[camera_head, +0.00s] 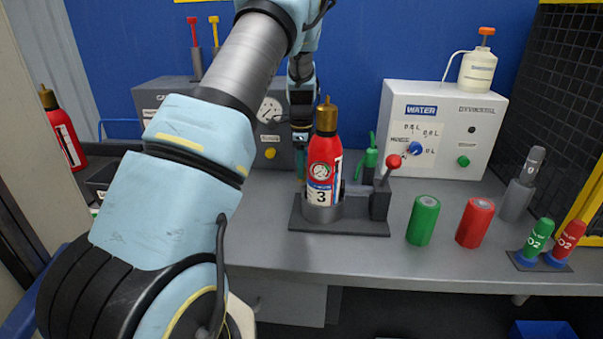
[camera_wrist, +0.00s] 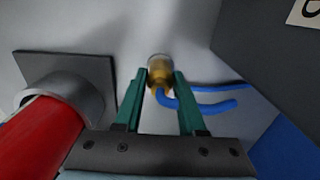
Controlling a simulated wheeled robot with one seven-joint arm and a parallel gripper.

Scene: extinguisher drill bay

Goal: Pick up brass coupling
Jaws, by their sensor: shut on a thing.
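The brass coupling (camera_wrist: 159,76) is a small gold-coloured piece with a pale round end, close to the grey surface in the wrist view. A blue hose (camera_wrist: 205,106) curves beside it. My gripper (camera_wrist: 160,82) has teal fingers on either side of the coupling and is shut on it. In the head view my gripper (camera_head: 301,172) is low over the bench, just left of and behind the red extinguisher numbered 3 (camera_head: 322,170). The coupling is hidden there.
The extinguisher stands in a grey holder (camera_head: 340,227) close to my gripper; its red body (camera_wrist: 35,140) also shows in the wrist view. A grey gauge panel (camera_head: 165,95) and a white water box (camera_head: 440,128) stand behind. Green (camera_head: 423,220) and red (camera_head: 475,222) cylinders stand right.

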